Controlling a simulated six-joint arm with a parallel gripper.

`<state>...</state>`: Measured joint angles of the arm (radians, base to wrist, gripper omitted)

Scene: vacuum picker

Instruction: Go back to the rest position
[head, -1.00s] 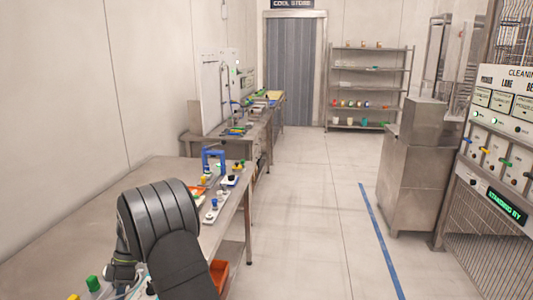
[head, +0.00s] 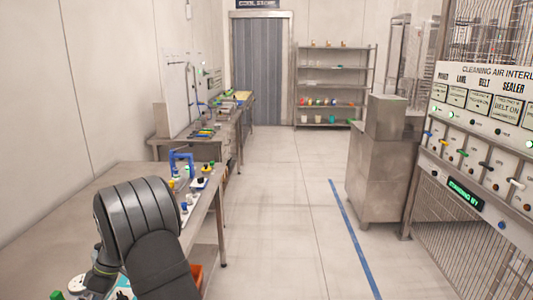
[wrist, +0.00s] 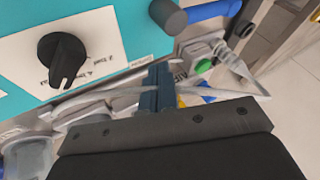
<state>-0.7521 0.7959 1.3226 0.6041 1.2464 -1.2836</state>
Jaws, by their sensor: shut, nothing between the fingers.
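In the wrist view my gripper (wrist: 158,88) has its two dark fingers together, with nothing held between them. A teal panel (wrist: 110,45) with a black rotary knob (wrist: 62,58) lies beyond the fingers to the left. A dark grey cylinder (wrist: 168,16) with a blue part (wrist: 212,11) beside it shows just above the fingertips. In the head view my dark arm covers the near end of the left workbench (head: 75,212), and the gripper itself is hidden there.
A blue frame-like fixture (head: 182,156) and small knobbed parts stand along the bench's right edge. Below is an orange bin (head: 197,274). The aisle floor (head: 275,200) is clear. A steel cabinet (head: 378,165) and control panel (head: 490,130) stand right.

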